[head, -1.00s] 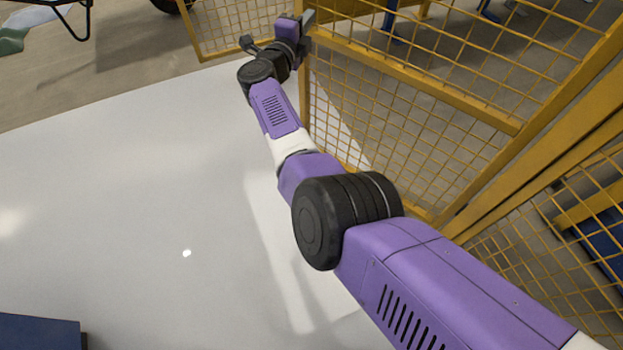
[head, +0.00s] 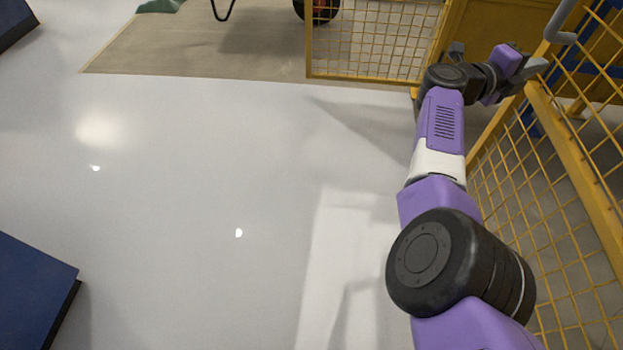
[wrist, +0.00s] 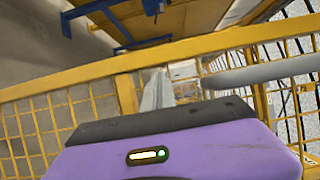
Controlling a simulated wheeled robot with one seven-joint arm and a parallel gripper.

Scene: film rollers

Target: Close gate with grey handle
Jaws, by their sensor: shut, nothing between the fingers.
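A grey handle (head: 562,25) shows at the top right of the head view, on a yellow mesh gate panel (head: 583,165). In the wrist view a grey bar that looks like this handle (wrist: 262,73) runs across the right side, in front of a yellow rail (wrist: 210,45). My gripper (head: 536,66) is shut and empty, close to the panel's top rail and a little below and left of the handle. Its fingers (wrist: 157,92) show in the wrist view, left of the grey bar and apart from it. Whether the fingers touch the rail I cannot tell.
Another yellow mesh panel (head: 375,42) stands at the top middle, left of my arm. A wheel (head: 316,8) shows behind it. A dark blue object (head: 35,290) lies at the lower left. The pale floor (head: 200,180) between is clear.

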